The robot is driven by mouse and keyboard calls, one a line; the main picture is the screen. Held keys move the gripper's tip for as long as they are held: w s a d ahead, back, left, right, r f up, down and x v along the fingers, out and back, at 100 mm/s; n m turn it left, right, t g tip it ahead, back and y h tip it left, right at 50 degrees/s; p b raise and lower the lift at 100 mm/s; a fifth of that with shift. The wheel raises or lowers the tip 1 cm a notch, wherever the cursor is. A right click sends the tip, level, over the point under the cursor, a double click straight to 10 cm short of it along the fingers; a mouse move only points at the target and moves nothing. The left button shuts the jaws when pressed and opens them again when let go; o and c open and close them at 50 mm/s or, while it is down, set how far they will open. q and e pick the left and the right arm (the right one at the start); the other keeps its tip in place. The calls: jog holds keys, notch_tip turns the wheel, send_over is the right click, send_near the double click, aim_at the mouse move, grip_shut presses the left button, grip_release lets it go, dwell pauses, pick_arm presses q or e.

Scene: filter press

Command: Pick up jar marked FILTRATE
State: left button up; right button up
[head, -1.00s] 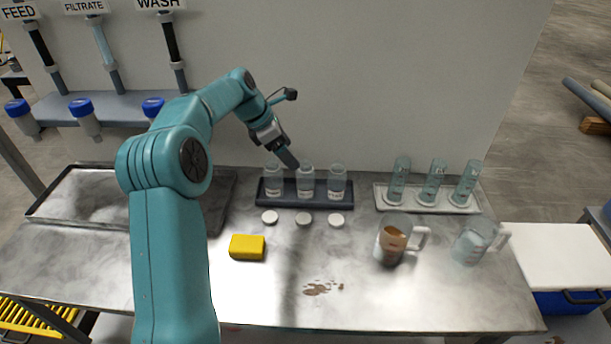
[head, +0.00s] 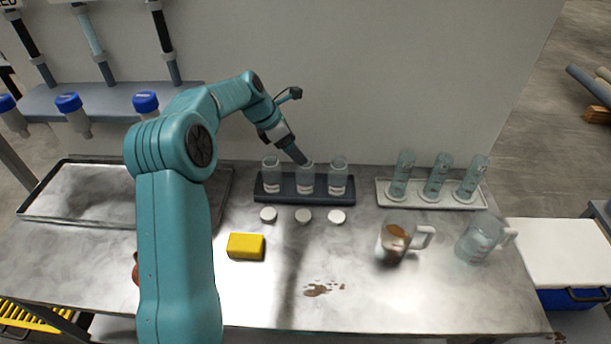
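Three clear jars stand upright in a dark tray (head: 335,199) at the back middle of the bench: a left jar (head: 271,178), a middle jar (head: 306,181) and a right jar (head: 338,180). Their labels are too small to read, so I cannot tell which is marked FILTRATE. My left gripper (head: 300,158) is at the top of the middle jar, tilted down to the right. Its fingers look dark and narrow, and I cannot tell whether they are open or around the rim. My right gripper is not in view.
Three white lids (head: 303,216) lie before the tray. A yellow sponge (head: 246,246), a brown spill (head: 322,289), a mug of brown liquid (head: 393,240) and a clear jug (head: 477,240) are nearer. A white rack (head: 433,200) of cylinders stands right; an empty metal tray (head: 75,218) is left.

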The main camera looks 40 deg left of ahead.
aim_at(309, 163)
pick_arm(q)
jog(key=x, duration=0.3)
jog(key=shift+d+f, duration=0.1)
jog(key=p+x, duration=0.1)
jog(key=x, duration=0.4)
jog(key=shift+f+p, duration=0.2)
jog(key=shift+p, duration=0.15)
jog(key=shift+c, duration=0.4)
jog(key=c, duration=1.3)
jog(key=shift+c, duration=0.2)
jog(key=shift+r, duration=0.1)
